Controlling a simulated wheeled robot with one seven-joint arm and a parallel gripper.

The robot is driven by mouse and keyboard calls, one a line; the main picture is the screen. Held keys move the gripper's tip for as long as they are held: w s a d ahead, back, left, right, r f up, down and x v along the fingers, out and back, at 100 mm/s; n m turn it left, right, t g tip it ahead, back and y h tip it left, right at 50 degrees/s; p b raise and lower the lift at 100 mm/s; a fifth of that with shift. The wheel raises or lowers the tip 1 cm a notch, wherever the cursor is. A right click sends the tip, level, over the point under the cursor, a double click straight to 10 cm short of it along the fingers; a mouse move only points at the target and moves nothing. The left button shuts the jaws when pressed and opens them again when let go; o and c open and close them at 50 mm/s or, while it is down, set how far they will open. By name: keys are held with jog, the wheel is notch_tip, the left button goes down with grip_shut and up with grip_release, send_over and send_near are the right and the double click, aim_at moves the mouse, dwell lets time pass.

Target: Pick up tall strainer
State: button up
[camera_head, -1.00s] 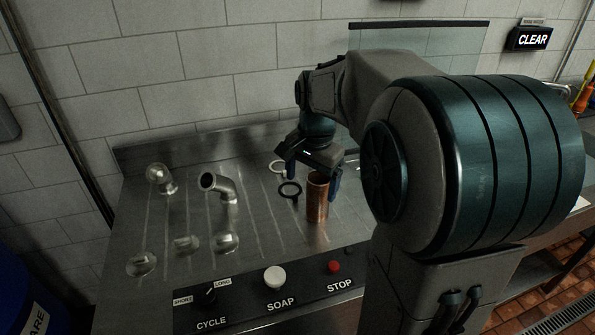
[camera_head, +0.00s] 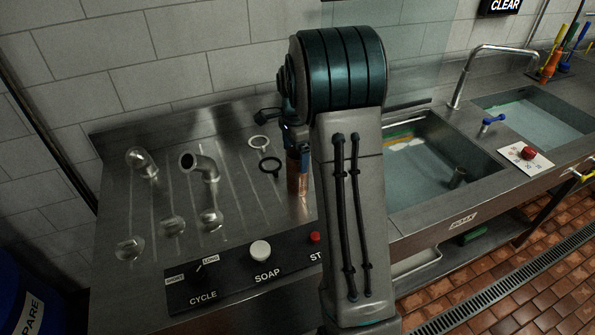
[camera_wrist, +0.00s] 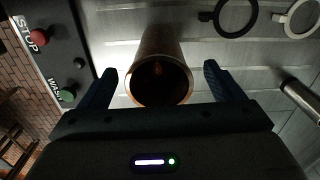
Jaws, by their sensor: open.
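A tall copper-coloured cylinder (camera_head: 297,176), which I take as the tall strainer, stands upright on the metal drainboard; my arm covers part of it in the head view. In the wrist view, the cylinder (camera_wrist: 160,68) shows its round open end towards the camera. My gripper (camera_wrist: 158,74) is open, with one dark finger on each side of the cylinder and a visible gap on both sides. In the head view, my gripper (camera_head: 292,138) is mostly hidden behind my arm, at the cylinder's top. Whether the fingers reach below its rim is hard to tell.
A black ring (camera_head: 270,165) and a white ring (camera_head: 258,142) lie left of the cylinder. Several metal pipe fittings, including an elbow (camera_head: 203,167), stand farther left. A control panel (camera_head: 240,268) runs along the front. A sink (camera_head: 425,185) lies right of my arm.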

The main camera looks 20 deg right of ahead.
jog(key=f, duration=0.1)
jog(key=f+p, duration=0.1)
jog(key=f, duration=0.2)
jog(key=shift+s+d+f+p, duration=0.1)
jog(key=shift+d+f+p, duration=0.25)
jog(key=shift+f, duration=0.45)
jog(key=c, duration=1.2)
jog(key=shift+r, duration=0.1)
